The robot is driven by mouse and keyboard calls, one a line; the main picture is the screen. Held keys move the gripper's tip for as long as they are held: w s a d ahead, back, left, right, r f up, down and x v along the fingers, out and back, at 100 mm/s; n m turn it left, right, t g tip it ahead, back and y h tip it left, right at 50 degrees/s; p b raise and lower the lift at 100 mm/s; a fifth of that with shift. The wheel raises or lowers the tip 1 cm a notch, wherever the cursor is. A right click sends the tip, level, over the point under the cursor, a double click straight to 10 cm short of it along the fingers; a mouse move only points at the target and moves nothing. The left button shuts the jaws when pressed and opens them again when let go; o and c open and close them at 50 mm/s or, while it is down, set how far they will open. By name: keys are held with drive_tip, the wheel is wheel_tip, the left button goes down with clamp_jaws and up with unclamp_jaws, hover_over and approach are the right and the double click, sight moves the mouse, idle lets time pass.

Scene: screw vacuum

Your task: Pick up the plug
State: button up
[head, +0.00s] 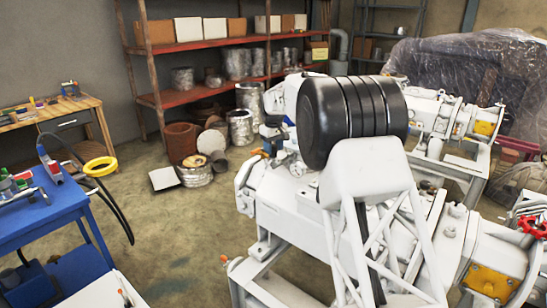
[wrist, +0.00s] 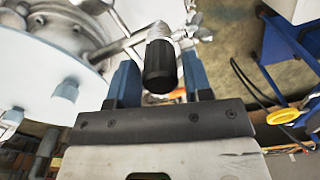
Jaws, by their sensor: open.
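A black, round-ended cylinder that looks like the plug (wrist: 159,65) stands out between my fingers in the wrist view, with a silvery threaded-looking part (wrist: 160,33) behind it. My gripper (wrist: 159,78) is open, with one blue finger on each side of the black cylinder. A gap shows on both sides, so the fingers do not appear to touch it. How deep it sits between the fingers is hard to tell. I cannot pick out the plug clearly in the head view.
White machinery (head: 300,205) with flanges and pipes fills the centre and right of the head view. A blue cart (head: 50,215) with tools and a yellow ring (head: 100,166) stand at the left. Red shelving (head: 215,42) lines the back. Floor (head: 180,235) is clear between cart and machine.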

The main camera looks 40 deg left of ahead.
drive_tip(key=shift+f, duration=0.95)
drive_tip(key=c, duration=0.7)
drive_tip(key=shift+r, duration=0.2)
drive_tip(key=shift+r, duration=1.55)
drive_tip(key=s+d, duration=0.3)
drive_tip(key=d, duration=0.1)
drive_tip(key=s+d+r, duration=0.1)
drive_tip(key=s+d, duration=0.6)
drive_tip(key=shift+s+d+r, duration=0.3)
drive_tip(key=shift+s+d, duration=0.05)
drive_tip(key=shift+d, duration=0.05)
